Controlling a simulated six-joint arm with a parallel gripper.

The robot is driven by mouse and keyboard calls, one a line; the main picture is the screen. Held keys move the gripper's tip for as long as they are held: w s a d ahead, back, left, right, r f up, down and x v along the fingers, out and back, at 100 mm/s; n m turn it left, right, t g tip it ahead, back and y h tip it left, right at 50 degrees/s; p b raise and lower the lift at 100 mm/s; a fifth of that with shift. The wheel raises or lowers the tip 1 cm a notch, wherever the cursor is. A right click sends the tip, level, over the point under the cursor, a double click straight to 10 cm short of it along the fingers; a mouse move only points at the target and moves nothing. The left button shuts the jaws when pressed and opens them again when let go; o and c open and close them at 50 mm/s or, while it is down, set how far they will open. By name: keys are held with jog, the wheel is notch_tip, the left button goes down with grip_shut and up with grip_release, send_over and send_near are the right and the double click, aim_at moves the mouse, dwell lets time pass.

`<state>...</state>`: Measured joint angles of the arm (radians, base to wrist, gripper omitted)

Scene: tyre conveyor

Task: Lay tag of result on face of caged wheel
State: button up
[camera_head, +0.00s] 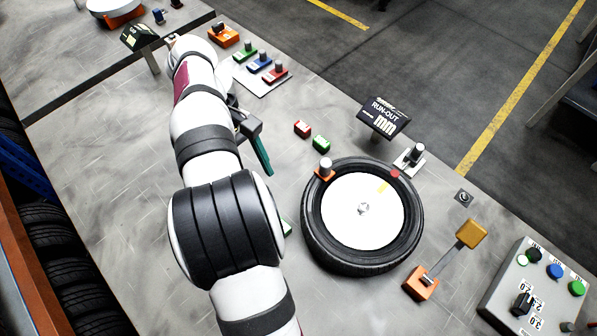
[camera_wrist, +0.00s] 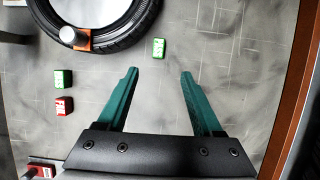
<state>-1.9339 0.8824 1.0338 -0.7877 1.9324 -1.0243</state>
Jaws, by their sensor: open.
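The wheel, a black tyre (camera_head: 312,240) around a white face (camera_head: 363,235), lies flat on the grey bench; part of its tyre shows in the wrist view (camera_wrist: 125,32). A red tag (camera_head: 302,129) and a green tag (camera_head: 321,144) lie together beyond it, also seen in the wrist view as red (camera_wrist: 64,105) and green (camera_wrist: 63,79). Another green tag (camera_wrist: 160,49) lies just beyond my fingertips, in line with their gap; in the head view it (camera_head: 287,227) is mostly hidden by my arm. My gripper (camera_wrist: 159,73) is open and empty; its teal finger shows in the head view (camera_head: 262,155).
A black RUN-OUT mm sign (camera_head: 384,116) stands behind the wheel. An orange-based roller (camera_head: 325,168) touches the tyre's edge. A yellow-paddled lever (camera_head: 472,233) and button panel (camera_head: 535,285) are at right. Coloured knobs (camera_head: 266,65) stand at the back.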

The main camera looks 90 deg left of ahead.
jog(key=x, duration=1.5)
jog(key=shift+w+a+f, duration=0.1)
jog(key=shift+a+f, duration=0.05)
jog(key=shift+f, duration=0.1)
grip_shut()
